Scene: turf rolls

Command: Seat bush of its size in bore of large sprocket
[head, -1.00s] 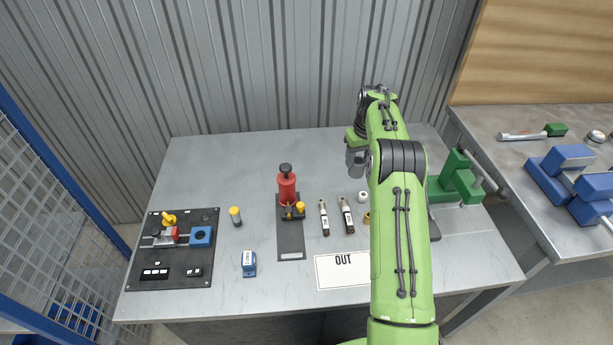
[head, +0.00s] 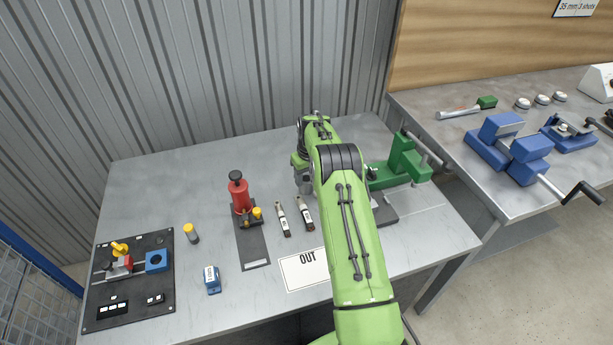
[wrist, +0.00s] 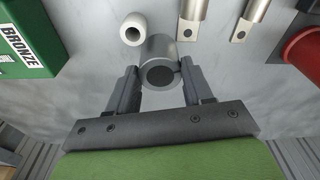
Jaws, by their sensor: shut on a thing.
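In the wrist view my gripper (wrist: 153,84) has its two dark fingers on either side of a grey cylindrical bush (wrist: 157,47) with a dark round end. It is shut on this bush. A smaller pale bush (wrist: 133,29) with a hole stands beside it, on the left. In the head view my gripper (head: 304,186) is over the back of the bench, partly hidden behind my green arm. I cannot make out the large sprocket in either view, so the relation of the bush to its bore does not show.
A green press or vise (head: 402,162) stands right of my arm. An OUT card (head: 304,270) lies in front. A green box marked BRONZE (wrist: 25,38) shows in the wrist view.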

